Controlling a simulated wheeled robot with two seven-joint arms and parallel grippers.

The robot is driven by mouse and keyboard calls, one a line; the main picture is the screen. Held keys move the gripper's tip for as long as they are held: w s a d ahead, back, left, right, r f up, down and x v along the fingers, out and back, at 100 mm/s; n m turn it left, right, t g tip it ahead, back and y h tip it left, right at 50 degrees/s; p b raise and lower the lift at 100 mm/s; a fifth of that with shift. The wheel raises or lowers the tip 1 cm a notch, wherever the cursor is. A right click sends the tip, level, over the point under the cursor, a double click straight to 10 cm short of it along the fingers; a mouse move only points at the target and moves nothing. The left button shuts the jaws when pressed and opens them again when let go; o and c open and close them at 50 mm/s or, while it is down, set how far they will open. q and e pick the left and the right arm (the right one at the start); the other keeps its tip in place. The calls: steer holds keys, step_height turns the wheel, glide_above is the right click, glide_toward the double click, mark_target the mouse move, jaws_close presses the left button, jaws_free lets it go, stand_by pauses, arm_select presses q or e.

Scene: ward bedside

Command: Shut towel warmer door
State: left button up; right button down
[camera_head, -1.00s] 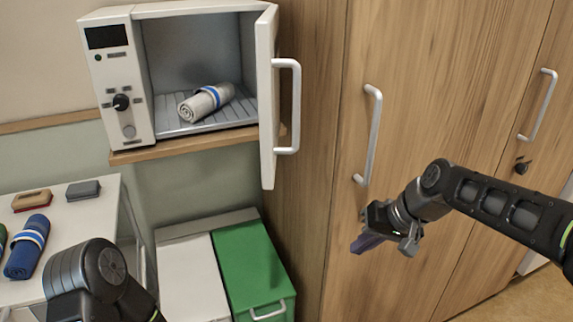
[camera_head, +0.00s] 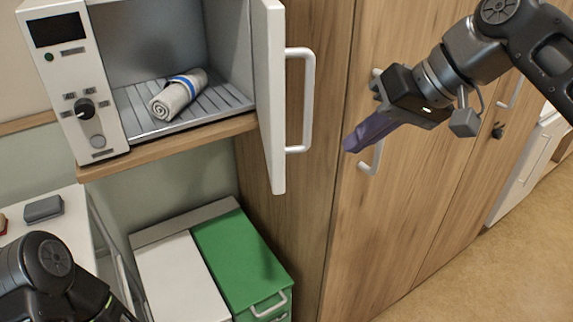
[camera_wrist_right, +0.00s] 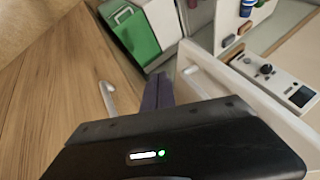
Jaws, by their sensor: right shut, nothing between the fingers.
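The towel warmer (camera_head: 95,130) sits on a wooden shelf, with its white door (camera_head: 272,100) standing open on the right side. A rolled white towel with a blue stripe (camera_head: 180,94) lies inside on the slatted floor. My right gripper (camera_head: 350,142) is shut and empty, its purple fingers pointing left, to the right of the door handle and apart from it in the head view. In the right wrist view the fingers (camera_wrist_right: 158,92) are together beside the warmer door (camera_wrist_right: 245,105). My left gripper is out of view.
Wooden cabinets with bar handles stand on the right behind my right arm (camera_head: 390,220). Below the shelf are a green-lidded bin (camera_head: 240,255) and a white-lidded bin (camera_head: 180,280). A white table with a grey box (camera_head: 44,208) is at the left.

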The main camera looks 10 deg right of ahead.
steer(key=w+a+f+p, duration=0.1)
steer(key=w+a+f, duration=0.3)
steer(key=a+f, duration=0.4)
steer(key=shift+a, duration=0.3)
stand_by(0.3)
steer(key=shift+p, duration=0.3)
